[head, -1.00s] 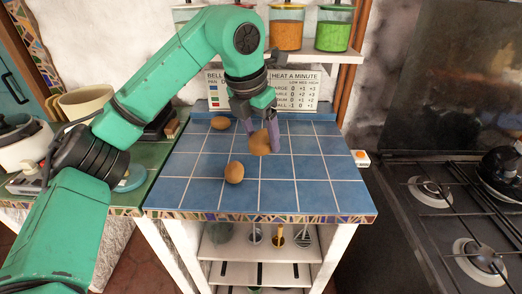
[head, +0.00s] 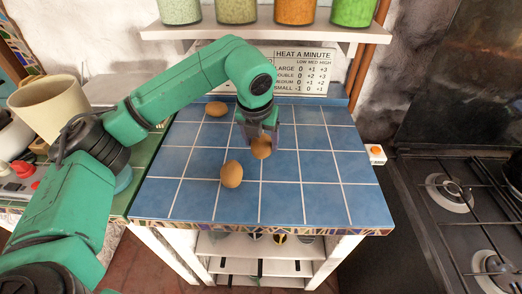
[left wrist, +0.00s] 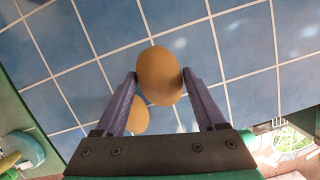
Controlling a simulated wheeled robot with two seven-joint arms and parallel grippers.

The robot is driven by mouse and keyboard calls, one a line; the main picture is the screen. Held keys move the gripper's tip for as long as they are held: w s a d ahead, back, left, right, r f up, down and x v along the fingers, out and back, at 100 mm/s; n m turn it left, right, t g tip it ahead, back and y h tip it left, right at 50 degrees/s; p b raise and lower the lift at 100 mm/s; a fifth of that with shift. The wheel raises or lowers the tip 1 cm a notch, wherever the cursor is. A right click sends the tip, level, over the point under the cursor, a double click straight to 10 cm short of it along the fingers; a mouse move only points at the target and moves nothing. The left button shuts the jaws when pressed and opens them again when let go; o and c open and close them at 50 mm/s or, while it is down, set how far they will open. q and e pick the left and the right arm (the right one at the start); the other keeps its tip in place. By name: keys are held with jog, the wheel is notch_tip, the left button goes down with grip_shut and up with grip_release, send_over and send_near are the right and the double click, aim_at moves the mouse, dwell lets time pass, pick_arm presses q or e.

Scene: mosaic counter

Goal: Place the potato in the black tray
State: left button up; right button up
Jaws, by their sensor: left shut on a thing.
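Three smooth, brown, egg-shaped items show in the head view, and I cannot tell for sure which are potatoes. One brown potato-like item (head: 261,149) is between the fingers of my left gripper (head: 259,144), over the blue tiled counter. It also shows in the left wrist view (left wrist: 160,75), with the purple fingertips of the left gripper (left wrist: 160,78) touching both sides. A second brown item (head: 232,174) lies on the tiles nearer the front. A third brown item (head: 216,109) lies at the back left. I do not make out a black tray. My right gripper is out of view.
The blue tiled counter (head: 321,190) has free room at the right and front. A stove (head: 470,220) stands to the right. A shelf (head: 225,30) with several jars is above. A beige pot (head: 50,105) stands at the left.

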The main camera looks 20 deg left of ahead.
aim_at(261, 154)
pick_arm(q)
jog(key=f, duration=0.4)
jog(key=shift+s+d+p, duration=0.1)
jog(key=shift+s+p, duration=0.15)
jog(key=shift+p, duration=0.15)
jog(key=shift+w+f, duration=0.1)
jog(key=shift+f, duration=0.2)
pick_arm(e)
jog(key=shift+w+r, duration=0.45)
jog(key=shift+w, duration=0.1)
pick_arm(q)
jog(key=shift+f+b, duration=0.15)
jog(key=shift+b, duration=0.15)
jog(key=o, duration=1.5)
jog(key=shift+c, duration=0.2)
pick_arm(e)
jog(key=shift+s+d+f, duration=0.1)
pick_arm(q)
jog(key=shift+r, duration=0.25)
